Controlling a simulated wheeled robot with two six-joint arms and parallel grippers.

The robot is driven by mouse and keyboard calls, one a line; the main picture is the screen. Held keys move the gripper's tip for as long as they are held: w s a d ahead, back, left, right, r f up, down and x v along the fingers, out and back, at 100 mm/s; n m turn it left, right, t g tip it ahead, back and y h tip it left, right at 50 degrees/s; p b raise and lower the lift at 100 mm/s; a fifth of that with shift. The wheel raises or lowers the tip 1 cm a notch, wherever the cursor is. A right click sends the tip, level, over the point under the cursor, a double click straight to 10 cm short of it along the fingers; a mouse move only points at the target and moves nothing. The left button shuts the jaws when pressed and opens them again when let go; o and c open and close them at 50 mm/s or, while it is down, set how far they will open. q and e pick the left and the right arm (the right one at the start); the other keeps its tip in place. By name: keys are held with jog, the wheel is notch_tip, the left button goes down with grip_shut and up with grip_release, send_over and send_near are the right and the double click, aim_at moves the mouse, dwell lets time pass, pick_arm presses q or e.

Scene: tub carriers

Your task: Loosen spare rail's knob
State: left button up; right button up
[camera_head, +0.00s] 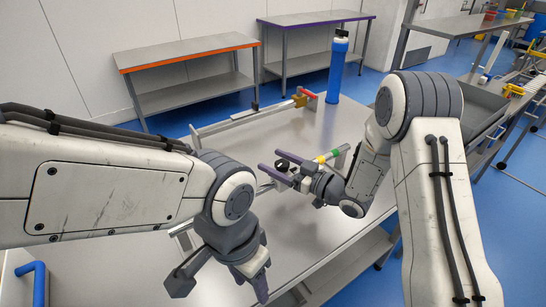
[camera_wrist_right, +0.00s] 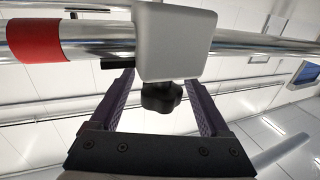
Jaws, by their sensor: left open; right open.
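A black lobed knob (camera_wrist_right: 162,96) sits under a grey clamp block (camera_wrist_right: 175,42) on a chrome rail (camera_wrist_right: 250,42) with a red band, in the right wrist view. My right gripper (camera_wrist_right: 160,108) is open, with one purple finger on each side of the knob and gaps between. In the head view my right gripper (camera_head: 273,163) is over the table at a rail with yellow and green bands (camera_head: 334,153). A dark knob (camera_head: 282,165) shows between its fingers. My left gripper (camera_head: 222,284) is open and empty, lower in the picture. I cannot tell which rail is the spare.
Another rail (camera_head: 240,121) with a yellow block and red end lies farther back on the metal table (camera_head: 330,118). A blue cylinder (camera_head: 337,72) with a black top stands at the table's far corner. An orange-edged bench (camera_head: 185,52) and a purple-edged bench (camera_head: 315,19) stand behind.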

jog(key=shift+w+a, duration=0.3)
jog(key=shift+a, duration=0.2)
grip_shut()
jog(key=shift+s+a+n+g+y+b, duration=0.15)
jog(key=shift+n+g+y+b, duration=0.3)
jog(key=shift+n+g, duration=0.5)
jog(key=shift+s+n+g+y+b, duration=0.25)
jog(key=shift+n+g+y, duration=0.4)
jog(key=shift+g, duration=0.6)
grip_release()
